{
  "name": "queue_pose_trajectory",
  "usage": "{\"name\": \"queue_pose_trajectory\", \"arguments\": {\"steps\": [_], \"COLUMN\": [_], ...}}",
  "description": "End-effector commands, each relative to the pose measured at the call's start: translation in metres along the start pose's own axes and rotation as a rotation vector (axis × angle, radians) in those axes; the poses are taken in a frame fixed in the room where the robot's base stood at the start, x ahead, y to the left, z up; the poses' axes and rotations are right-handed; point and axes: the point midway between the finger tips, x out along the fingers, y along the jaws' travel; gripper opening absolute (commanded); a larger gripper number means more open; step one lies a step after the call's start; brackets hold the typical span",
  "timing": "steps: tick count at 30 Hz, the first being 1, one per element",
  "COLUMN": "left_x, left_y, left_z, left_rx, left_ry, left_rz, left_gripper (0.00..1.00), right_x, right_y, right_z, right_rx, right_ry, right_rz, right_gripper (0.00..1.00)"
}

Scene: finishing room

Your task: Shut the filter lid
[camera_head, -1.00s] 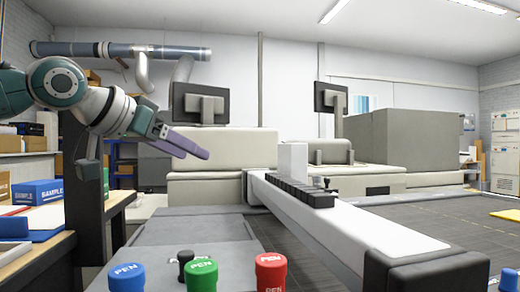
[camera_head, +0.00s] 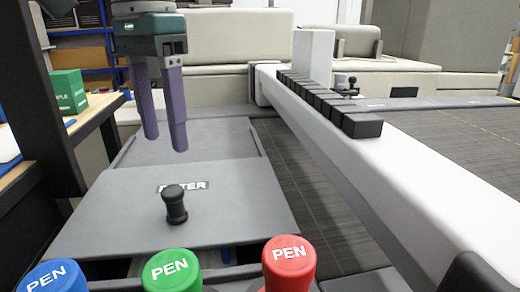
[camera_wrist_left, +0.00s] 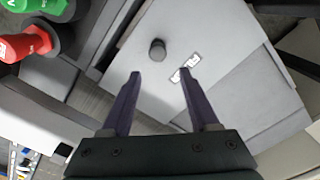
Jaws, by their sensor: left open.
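The filter lid (camera_head: 235,205) is a flat grey panel with a partly hidden FILTER label and a black knob (camera_head: 175,203). It lies left of the white beam, with a narrow gap showing blue at its front edge. My left gripper (camera_head: 165,140) points down with two purple fingers, open and empty. It is behind the knob and appears above the panel. In the left wrist view the lid (camera_wrist_left: 165,105) and knob (camera_wrist_left: 157,50) show ahead of the open fingers (camera_wrist_left: 160,75), with the knob apart from them. My right gripper is not in view.
Blue (camera_head: 55,277), green (camera_head: 172,270) and red (camera_head: 289,262) PEN caps stand along the front. The long white beam (camera_head: 380,170) with black blocks (camera_head: 330,103) runs along the right. A dark post (camera_head: 45,110) and a shelf with a green box (camera_head: 69,92) are at left.

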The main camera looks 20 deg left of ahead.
Motion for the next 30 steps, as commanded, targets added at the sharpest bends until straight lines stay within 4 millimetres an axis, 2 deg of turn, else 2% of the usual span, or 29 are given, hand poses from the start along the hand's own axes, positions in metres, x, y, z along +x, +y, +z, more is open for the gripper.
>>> {"name": "queue_pose_trajectory", "arguments": {"steps": [9,15,19,27,30], "left_x": [0.058,0.087,0.095,0.096,0.096], "left_y": [0.0,0.0,0.0,0.0,0.0], "left_z": [0.001,0.001,0.001,0.0,0.0], "left_rx": [0.0,0.0,0.001,0.001,0.001], "left_ry": [-0.004,-0.001,-0.001,0.001,0.001], "left_rz": [0.0,0.0,-0.001,0.0,0.0], "left_gripper": [0.61,0.61,0.61,0.61,0.5], "right_x": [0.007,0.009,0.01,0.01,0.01], "right_y": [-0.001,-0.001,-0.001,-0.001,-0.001], "right_z": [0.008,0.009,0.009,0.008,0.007], "right_rx": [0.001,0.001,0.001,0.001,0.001], "right_ry": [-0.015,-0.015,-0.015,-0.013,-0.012], "right_rz": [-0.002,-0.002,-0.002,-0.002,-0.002], "right_gripper": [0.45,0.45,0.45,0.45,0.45]}}
